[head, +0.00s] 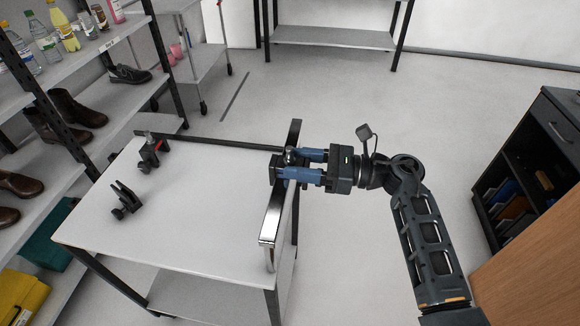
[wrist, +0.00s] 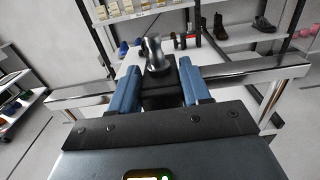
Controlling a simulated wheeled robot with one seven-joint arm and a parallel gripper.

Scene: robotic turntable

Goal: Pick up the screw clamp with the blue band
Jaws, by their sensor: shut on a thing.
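My gripper (head: 290,166) reaches in from the right over the metal rail of the white-topped trolley (head: 190,215). It is shut on a dark clamp with a silver knob (wrist: 155,52), which stands between the two blue fingers in the wrist view. The fingers hide much of this clamp in the head view, and I cannot make out a blue band on it. A black clamp with red on it (head: 150,152) stands near the trolley's far left corner. Another black clamp (head: 125,200) is nearer on the left side, with no band colour that I can tell.
A shelf rack with shoes and bottles (head: 70,115) runs along the trolley's left. A dark cabinet with a wooden side (head: 540,150) stands at the right. The middle of the trolley top is clear, and open floor (head: 340,90) lies behind it.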

